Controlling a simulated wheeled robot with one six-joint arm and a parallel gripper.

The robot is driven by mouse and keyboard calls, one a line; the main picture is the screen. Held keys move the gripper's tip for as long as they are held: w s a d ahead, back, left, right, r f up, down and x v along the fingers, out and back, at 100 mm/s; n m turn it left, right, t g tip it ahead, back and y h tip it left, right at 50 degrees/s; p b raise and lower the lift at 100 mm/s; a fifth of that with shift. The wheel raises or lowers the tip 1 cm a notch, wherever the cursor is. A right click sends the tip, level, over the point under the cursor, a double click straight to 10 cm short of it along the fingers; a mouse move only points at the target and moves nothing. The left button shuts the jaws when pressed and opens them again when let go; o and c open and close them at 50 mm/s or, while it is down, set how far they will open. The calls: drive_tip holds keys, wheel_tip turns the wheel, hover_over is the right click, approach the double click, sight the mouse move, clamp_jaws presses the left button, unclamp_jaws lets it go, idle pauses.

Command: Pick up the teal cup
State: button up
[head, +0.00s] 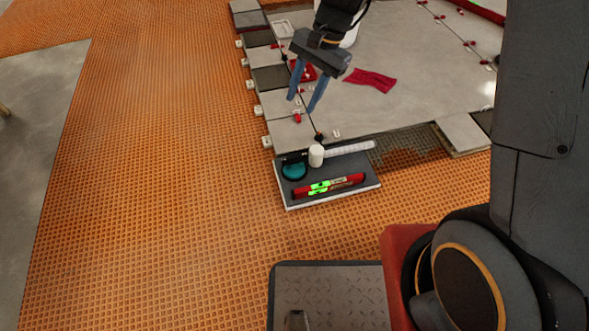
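The teal cup (294,172) is a round teal thing with a black part at its top edge. It sits at the left end of a dark tray (338,193) on the orange floor. My gripper (301,104) points down with its two blue fingers spread apart. Nothing shows between them. The gripper is farther back than the tray, above the edge of the laid tiles, and apart from the cup.
The tray also holds a white cylinder (316,156) beside the cup, a long pale ribbed tube (350,148) and a red level (329,185) with green windows. A red cloth (370,80) lies on the grey tiles. Orange matting (150,200) at left is clear.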

drive_tip(key=w+f+m+b, duration=0.2)
drive_tip(key=w+f+m, duration=0.15)
drive_tip(key=f, duration=0.65)
drive_tip(key=w+f+m+b, duration=0.2)
drive_tip(key=w+f+b, duration=0.15)
drive_tip(key=f, duration=0.75)
drive_tip(key=m+b, duration=0.2)
approach(295, 156)
drive_tip(key=shift+y, duration=0.4)
drive_tip(key=x, duration=0.5)
drive_tip(key=shift+s+d+f, duration=0.15)
drive_tip(key=shift+d+f, duration=0.05)
drive_tip(key=shift+b+x, duration=1.7)
drive_tip(key=shift+x, duration=1.1)
drive_tip(key=shift+d, duration=0.1)
clamp_jaws()
drive_tip(key=shift+w+r, duration=0.1)
drive_tip(key=shift+w, duration=0.15)
